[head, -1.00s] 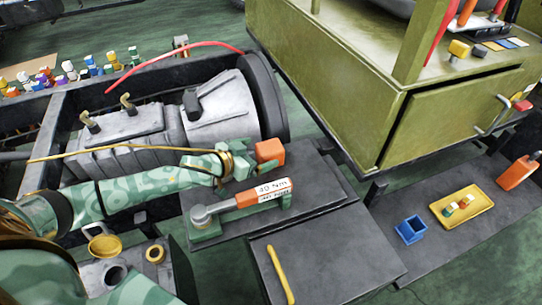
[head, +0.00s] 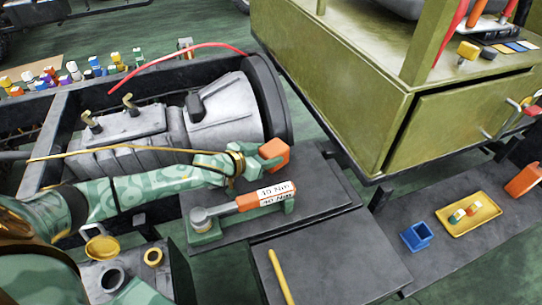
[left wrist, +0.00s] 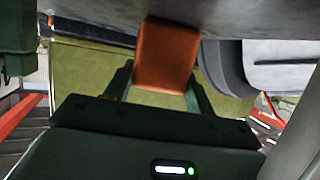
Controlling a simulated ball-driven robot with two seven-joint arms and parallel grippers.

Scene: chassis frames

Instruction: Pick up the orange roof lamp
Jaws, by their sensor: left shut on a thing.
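The orange roof lamp (head: 275,153) is a small block-like piece at the end of my left arm in the head view. My left gripper (head: 258,157) is shut on it, just above the dark plate. My right gripper is not in view.
A torque wrench (head: 240,203) marked 40 Nm lies on a green stand in front of my left forearm. A grey gearbox (head: 130,125) lies behind it. The olive cab (head: 350,85) stands to the right. A blue box (head: 416,236) and a yellow tray (head: 468,230) rest on the right shelf.

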